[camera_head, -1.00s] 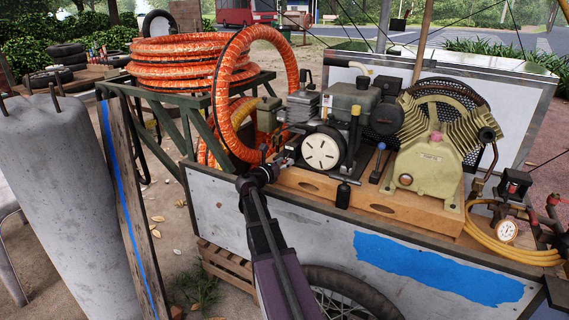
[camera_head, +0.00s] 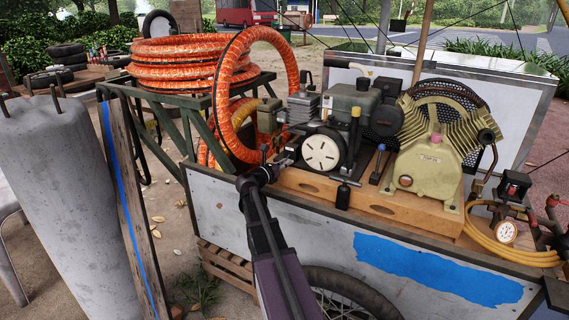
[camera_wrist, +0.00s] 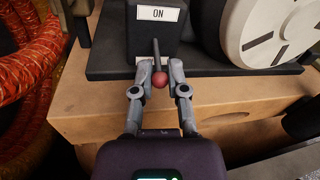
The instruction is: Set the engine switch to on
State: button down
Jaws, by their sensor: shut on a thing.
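The engine switch is a dark box (camera_wrist: 183,35) with a white "ON" label (camera_wrist: 158,14) near its top, in the wrist view. A smaller pale plate behind the lever is mostly hidden by the fingers. In the head view my gripper (camera_head: 282,164) is at the left end of the engine (camera_head: 338,138), and the lever is too small to make out.
The engine's white round cover (camera_wrist: 266,38) is right of the switch. Orange hose coils (camera_wrist: 32,70) are close on the left. A wooden base (camera_wrist: 75,121) lies below the switch. The yellow compressor pump (camera_head: 428,165) stands further right on the cart.

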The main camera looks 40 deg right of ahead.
jog(key=shift+r, duration=0.25)
jog(key=r+y+p, duration=0.1)
jog(key=p, duration=0.3)
jog(key=shift+y, duration=0.4)
jog(key=y+p, duration=0.1)
jog(key=p, duration=0.1)
jog(key=g+y+p, duration=0.1)
jog(key=p, duration=0.1)
jog(key=shift+a+r+n, duration=0.1)
jog(key=shift+r+n, duration=0.2)
jog(key=shift+r, duration=0.05)
jog(key=y+p, duration=0.1)
jog(key=p, duration=0.2)
jog(key=r+g+y+p, duration=0.1)
jog(key=y+p, duration=0.1)
jog(key=p, duration=0.1)
jog(key=shift+n+y+p, duration=0.3)
jog(key=shift+y+p, duration=0.6)
jog(key=shift+p, duration=0.1)
jog(key=shift+g, duration=0.3)
jog(key=c, duration=0.6)
grip_release()
jog(key=shift+d, duration=0.2)
jog(key=shift+c, duration=0.2)
